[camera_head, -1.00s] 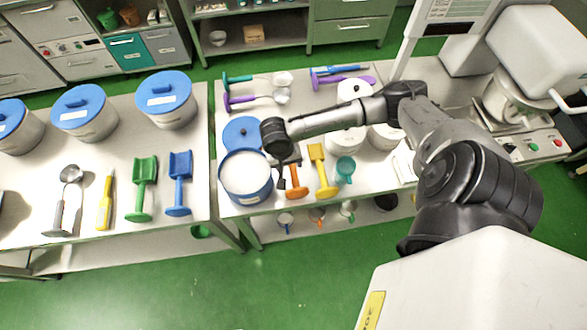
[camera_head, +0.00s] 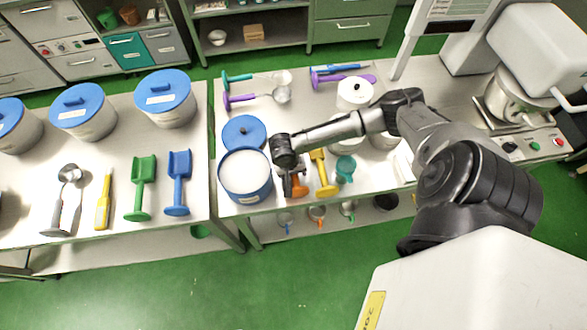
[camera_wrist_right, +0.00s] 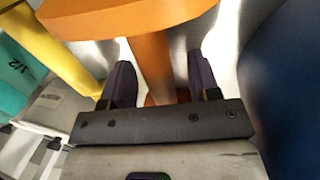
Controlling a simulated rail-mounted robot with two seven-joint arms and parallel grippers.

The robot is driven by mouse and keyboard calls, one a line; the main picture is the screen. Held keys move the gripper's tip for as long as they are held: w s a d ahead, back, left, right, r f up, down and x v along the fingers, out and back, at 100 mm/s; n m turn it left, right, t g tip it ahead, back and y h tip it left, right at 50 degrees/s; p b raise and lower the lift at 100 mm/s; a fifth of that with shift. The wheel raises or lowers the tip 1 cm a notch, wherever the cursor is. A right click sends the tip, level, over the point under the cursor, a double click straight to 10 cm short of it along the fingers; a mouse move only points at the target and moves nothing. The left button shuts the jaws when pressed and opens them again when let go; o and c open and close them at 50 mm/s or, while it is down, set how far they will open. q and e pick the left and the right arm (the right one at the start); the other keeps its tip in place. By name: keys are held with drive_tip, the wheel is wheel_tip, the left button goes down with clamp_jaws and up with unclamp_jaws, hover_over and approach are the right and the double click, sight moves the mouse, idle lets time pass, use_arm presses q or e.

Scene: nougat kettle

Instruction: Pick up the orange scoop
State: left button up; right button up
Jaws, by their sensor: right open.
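The orange scoop (camera_head: 300,189) lies on the right-hand table between a blue-rimmed tub and a yellow scoop, partly hidden under my right wrist. My right gripper (camera_head: 289,183) is over it. In the right wrist view the open right gripper (camera_wrist_right: 160,82) has one dark finger on each side of the orange scoop's handle (camera_wrist_right: 153,60). A little room shows beside the handle, so the fingers do not look closed on it. The scoop's wide orange end (camera_wrist_right: 125,17) crosses the top of that view. My left gripper is not in view.
The open tub (camera_head: 245,176) of white contents stands close left of my right gripper. A blue lid (camera_head: 243,132) lies behind the tub. The table's front edge is near.

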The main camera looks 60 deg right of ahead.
drive_tip(key=shift+c, duration=0.4)
clamp_jaws()
wheel_tip(320, 180, up, 11)
drive_tip(key=shift+f+p, duration=0.1)
drive_tip(key=shift+p, duration=1.1)
wheel_tip(320, 180, up, 4)
drive_tip(key=p, duration=0.6)
